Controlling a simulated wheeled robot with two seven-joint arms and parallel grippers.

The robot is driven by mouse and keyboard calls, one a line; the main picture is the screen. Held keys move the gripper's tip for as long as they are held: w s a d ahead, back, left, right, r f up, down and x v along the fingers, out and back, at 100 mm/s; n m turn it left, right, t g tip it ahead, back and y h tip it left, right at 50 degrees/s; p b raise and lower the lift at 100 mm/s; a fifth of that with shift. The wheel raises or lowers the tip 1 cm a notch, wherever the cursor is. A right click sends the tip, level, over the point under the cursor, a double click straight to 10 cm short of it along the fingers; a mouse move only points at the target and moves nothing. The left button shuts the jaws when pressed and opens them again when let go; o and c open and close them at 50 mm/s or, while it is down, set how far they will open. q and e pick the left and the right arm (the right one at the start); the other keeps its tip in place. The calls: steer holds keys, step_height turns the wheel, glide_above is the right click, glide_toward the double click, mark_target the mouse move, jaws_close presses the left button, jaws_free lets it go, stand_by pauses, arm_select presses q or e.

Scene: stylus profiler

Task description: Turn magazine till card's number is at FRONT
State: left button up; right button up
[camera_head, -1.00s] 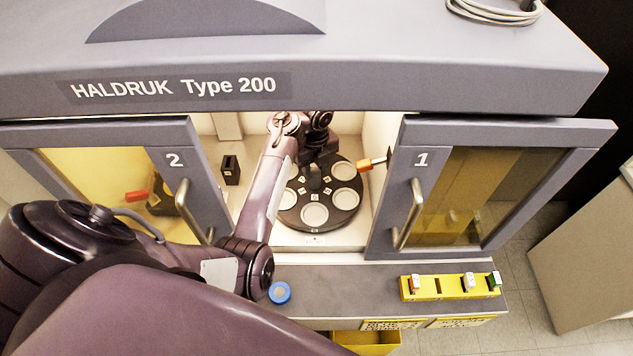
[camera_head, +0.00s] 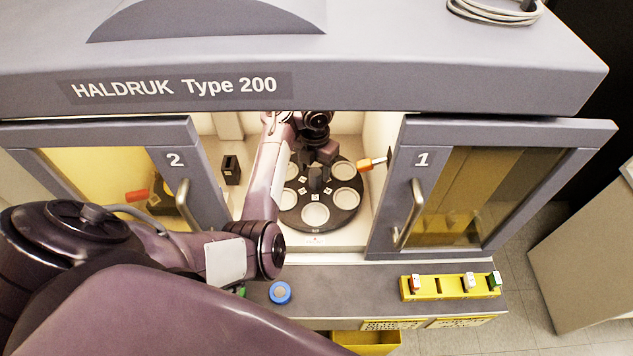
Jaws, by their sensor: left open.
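The round dark magazine (camera_head: 338,222) sits inside the open bay of the machine. It carries several pale round pockets and small white number tags around a dark central knob (camera_head: 315,177). The tag digits are too small to read with certainty. My left arm reaches into the bay from the left. Its gripper (camera_head: 318,160) is open above and around the top of the knob; whether it touches cannot be told. The card cannot be made out. My right gripper is not in view.
Door 2 (camera_head: 205,190) and door 1 (camera_head: 385,215) flank the bay. An orange-handled part (camera_head: 372,164) sticks in near door 1. A blue round item (camera_head: 280,292) and a yellow rack (camera_head: 438,288) with small blocks lie on the front ledge. A black holder (camera_head: 230,169) stands inside left.

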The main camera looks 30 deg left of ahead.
arm_select(q)
step_height(320, 180, up, 7)
steer(key=shift+f, duration=0.15)
steer(key=shift+r, duration=0.5)
steer(key=shift+f, duration=0.1)
